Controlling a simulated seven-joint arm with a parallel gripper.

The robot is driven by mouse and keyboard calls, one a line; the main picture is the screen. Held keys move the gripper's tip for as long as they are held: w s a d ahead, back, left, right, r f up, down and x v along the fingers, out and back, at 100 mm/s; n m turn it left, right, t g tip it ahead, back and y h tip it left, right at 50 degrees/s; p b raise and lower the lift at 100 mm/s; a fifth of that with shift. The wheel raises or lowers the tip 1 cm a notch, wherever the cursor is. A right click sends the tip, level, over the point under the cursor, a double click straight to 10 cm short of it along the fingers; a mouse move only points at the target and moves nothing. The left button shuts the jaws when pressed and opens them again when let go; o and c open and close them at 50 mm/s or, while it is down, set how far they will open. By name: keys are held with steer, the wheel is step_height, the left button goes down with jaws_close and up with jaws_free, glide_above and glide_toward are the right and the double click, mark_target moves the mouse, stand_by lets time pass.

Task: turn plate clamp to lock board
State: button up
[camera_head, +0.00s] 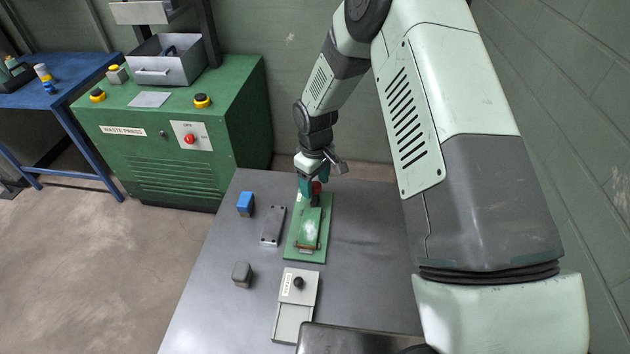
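A green base plate (323,240) lies on the grey table. A smaller green board (309,230) with a pale patch sits on it, with a brownish bar (307,248) across its near end. At the far end is a dark clamp part (315,201) with a red top (316,187), which I take for the plate clamp. My gripper (314,183) points down at this far end, its teal fingers around or beside the red top. I cannot tell whether the fingers touch it. The gripper partly hides the clamp, so its turn angle is unclear.
Left of the plate are a grey flat block (272,226), a blue block (245,203) and a dark grey block (242,274). A light grey box with a black knob (298,282) stands in front. A green waste press (175,135) stands behind left. The table (365,250) is clear to the right.

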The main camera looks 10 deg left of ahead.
step_height(320, 180, up, 11)
stand_by(0.7)
steer(key=shift+f, duration=0.1)
step_height(320, 180, up, 14)
steer(key=f+m+t, duration=0.1)
steer(key=m+t, duration=0.1)
glide_above(316, 184)
steer(key=s+d, duration=0.3)
steer(key=d, duration=0.3)
steer(key=s+d+r+m+t, duration=0.1)
steer(key=s+d+r+m, duration=0.15)
steer(key=s+r, duration=0.2)
steer(key=s+d+r+m, duration=0.1)
steer(key=s+d+r, duration=0.2)
steer(key=r, duration=0.2)
steer(key=s+d+r+m+t, duration=0.1)
steer(key=s+d+r+m, duration=0.1)
steer(key=s, duration=0.6)
steer(key=s+d+r+m+t, duration=0.1)
steer(key=s+d+r+m, duration=0.2)
steer(key=s, duration=0.6)
steer(key=shift+s+d+r+t, duration=0.25)
steer(key=shift+d+r+t, duration=0.1)
steer(key=shift+d, duration=0.75)
